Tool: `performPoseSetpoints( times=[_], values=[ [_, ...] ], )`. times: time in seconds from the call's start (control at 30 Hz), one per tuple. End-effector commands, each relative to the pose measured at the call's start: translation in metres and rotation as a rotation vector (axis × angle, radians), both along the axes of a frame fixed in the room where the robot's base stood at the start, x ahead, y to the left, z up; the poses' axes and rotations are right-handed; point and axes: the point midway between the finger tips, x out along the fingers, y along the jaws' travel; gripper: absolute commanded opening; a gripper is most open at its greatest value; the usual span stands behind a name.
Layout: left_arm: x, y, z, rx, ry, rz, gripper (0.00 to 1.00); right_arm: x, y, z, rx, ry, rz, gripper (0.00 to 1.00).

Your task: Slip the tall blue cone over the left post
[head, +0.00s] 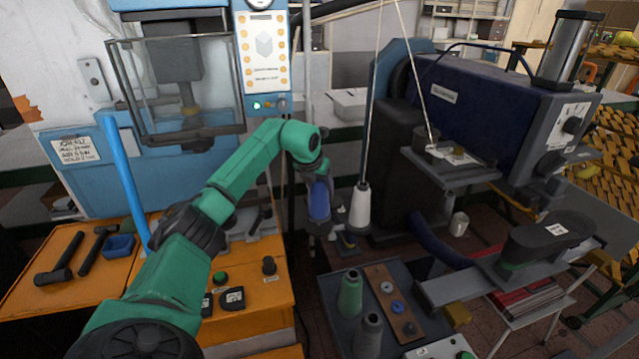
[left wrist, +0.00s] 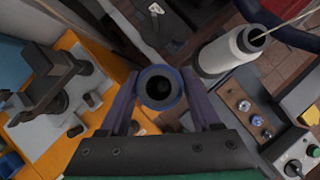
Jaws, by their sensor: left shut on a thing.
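The blue cone (head: 319,201) is in my left gripper (head: 319,212), held up in the air near the middle of the head view. In the left wrist view the cone's round blue rim (left wrist: 160,104) shows end-on with a dark hole, between the two fingers of my left gripper (left wrist: 160,98). A white cone (head: 360,208) with a thread running up stands just right of the blue one; it also shows in the left wrist view (left wrist: 229,53). I cannot make out the left post; the gripper and cone may hide it. My right gripper is not in view.
A dark tray (head: 333,318) in front holds a green cone (head: 350,294), a grey cone (head: 368,336) and a brown board (head: 384,283) with round knobs. A dark blue machine (head: 490,105) stands right. An orange bench (head: 262,318) with hammers (head: 58,268) is left.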

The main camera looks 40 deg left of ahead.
Motion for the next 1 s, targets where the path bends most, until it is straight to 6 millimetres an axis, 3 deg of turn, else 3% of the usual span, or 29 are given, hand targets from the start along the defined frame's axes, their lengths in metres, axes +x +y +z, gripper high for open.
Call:
performPoseSetpoints(
  times=[1.0],
  values=[
    [0.000,0.000,-0.031,0.000,-0.002,0.001,0.00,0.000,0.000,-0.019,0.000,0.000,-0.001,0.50]
  ],
)
